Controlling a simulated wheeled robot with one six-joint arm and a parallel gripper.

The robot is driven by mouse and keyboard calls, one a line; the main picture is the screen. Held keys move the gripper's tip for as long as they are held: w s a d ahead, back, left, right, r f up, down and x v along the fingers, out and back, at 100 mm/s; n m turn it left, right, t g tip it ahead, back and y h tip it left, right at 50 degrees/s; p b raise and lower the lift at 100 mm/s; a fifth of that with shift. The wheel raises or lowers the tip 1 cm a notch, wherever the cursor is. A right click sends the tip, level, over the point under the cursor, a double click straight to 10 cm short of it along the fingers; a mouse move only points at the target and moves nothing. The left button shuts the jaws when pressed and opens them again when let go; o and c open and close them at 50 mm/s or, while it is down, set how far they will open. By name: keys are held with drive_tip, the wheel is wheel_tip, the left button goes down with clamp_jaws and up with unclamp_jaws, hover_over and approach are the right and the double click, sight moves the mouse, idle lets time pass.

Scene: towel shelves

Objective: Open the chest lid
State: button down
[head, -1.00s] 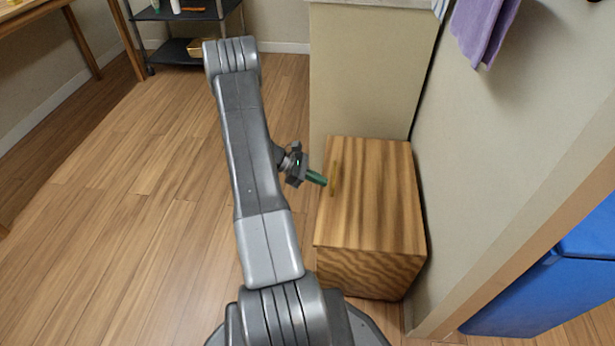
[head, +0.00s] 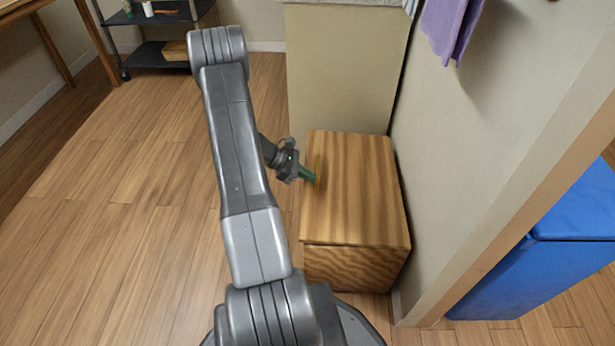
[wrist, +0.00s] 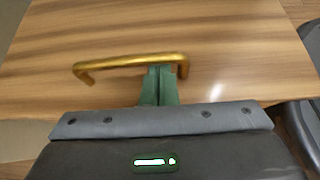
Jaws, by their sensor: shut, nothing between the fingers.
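The wooden chest (head: 360,268) stands against the wall, right of my arm. Its striped lid (head: 360,190) looks down, lying flat on the box. A gold bar handle (head: 318,168) is fixed near the lid's left edge. It also shows in the wrist view (wrist: 115,63), where it spans the lid (wrist: 220,35) just beyond my fingers. My gripper (head: 315,180) is shut and empty, with its green fingertips at the handle. In the wrist view the fingertips (wrist: 159,70) meet the bar right of its middle. I cannot tell whether they touch it or reach under it.
A wall with a purple towel (head: 450,28) runs along the chest's right side. A beige panel (head: 345,70) stands behind it. A blue bin (head: 540,255) is at right beyond the wall's edge. A dark cart (head: 165,52) stands at the back left. The left floor is clear.

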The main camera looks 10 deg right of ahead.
drive_tip(key=s+d+r+t+y+p, duration=0.1)
drive_tip(key=d+r+y+p, duration=0.25)
drive_tip(key=r+p, duration=0.45)
drive_tip(key=s+d+r+t+y+p, duration=0.1)
drive_tip(key=d+r+y+p, duration=0.2)
drive_tip(key=d+r+p, duration=0.35)
drive_tip(key=s+d+r+p, duration=0.2)
drive_tip(key=d+r+p, duration=0.2)
drive_tip(key=d, duration=0.2)
drive_tip(key=s+d+r+p, duration=0.2)
drive_tip(key=d+r+p, duration=0.2)
drive_tip(key=d, duration=0.2)
drive_tip(key=shift+s+d, duration=0.25)
drive_tip(key=shift+d, duration=0.05)
